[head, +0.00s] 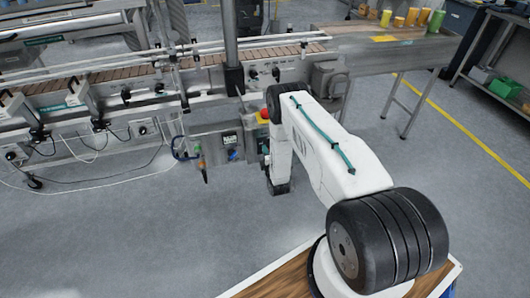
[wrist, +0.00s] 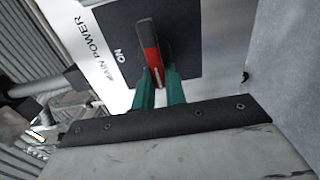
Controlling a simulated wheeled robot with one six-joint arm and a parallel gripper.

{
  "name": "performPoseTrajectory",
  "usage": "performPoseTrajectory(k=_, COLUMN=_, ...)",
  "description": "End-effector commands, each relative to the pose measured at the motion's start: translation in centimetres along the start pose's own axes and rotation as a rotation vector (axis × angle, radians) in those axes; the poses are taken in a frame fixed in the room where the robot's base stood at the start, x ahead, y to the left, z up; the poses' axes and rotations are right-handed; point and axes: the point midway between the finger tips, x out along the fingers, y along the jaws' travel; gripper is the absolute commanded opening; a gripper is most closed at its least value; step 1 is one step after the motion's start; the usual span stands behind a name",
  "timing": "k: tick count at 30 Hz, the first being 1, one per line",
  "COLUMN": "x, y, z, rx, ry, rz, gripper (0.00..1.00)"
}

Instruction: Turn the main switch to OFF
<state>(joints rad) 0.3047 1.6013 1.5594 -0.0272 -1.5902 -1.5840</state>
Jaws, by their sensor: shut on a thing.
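The main switch has a red handle (wrist: 149,47) on a dark square plate (wrist: 185,50), in the wrist view. White "ON" lettering stands on the plate to the left of the handle, and "MAIN POWER" is printed on the light panel further left. The handle runs nearly top to bottom in the picture, not towards ON. An OFF mark cannot be made out. My gripper (wrist: 159,80) has its green fingers on either side of the handle's near end, shut on it. In the head view my arm hides the switch and the fingers.
A control box (head: 230,143) with small buttons hangs under the conveyor (head: 130,72), left of my arm. A red button (head: 264,115) shows beside my arm. Yellow and green cups (head: 412,17) stand on the far table. The floor (head: 110,230) at the left front is clear.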

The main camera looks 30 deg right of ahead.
Motion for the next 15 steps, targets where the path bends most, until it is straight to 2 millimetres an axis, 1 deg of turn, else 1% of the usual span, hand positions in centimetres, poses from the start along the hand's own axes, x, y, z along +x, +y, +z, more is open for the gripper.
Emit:
performPoseTrajectory(k=1, x=-0.45, y=-0.48, z=0.56, rx=-0.003, ry=-0.013, rz=-0.012, gripper=0.0)
performPoseTrajectory(k=11, x=-0.45, y=-0.47, z=0.57, rx=-0.003, ry=-0.014, rz=-0.012, gripper=0.0)
performPoseTrajectory(k=12, x=-0.45, y=-0.47, z=0.58, rx=-0.003, ry=-0.014, rz=-0.012, gripper=0.24)
performPoseTrajectory(k=13, x=-0.43, y=-0.45, z=0.58, rx=-0.003, ry=-0.014, rz=-0.011, gripper=0.32)
performPoseTrajectory(k=14, x=-0.4, y=-0.42, z=0.58, rx=-0.003, ry=-0.014, rz=-0.01, gripper=0.35)
performPoseTrajectory(k=15, x=-0.36, y=-0.38, z=0.54, rx=-0.003, ry=-0.013, rz=-0.009, gripper=0.35)
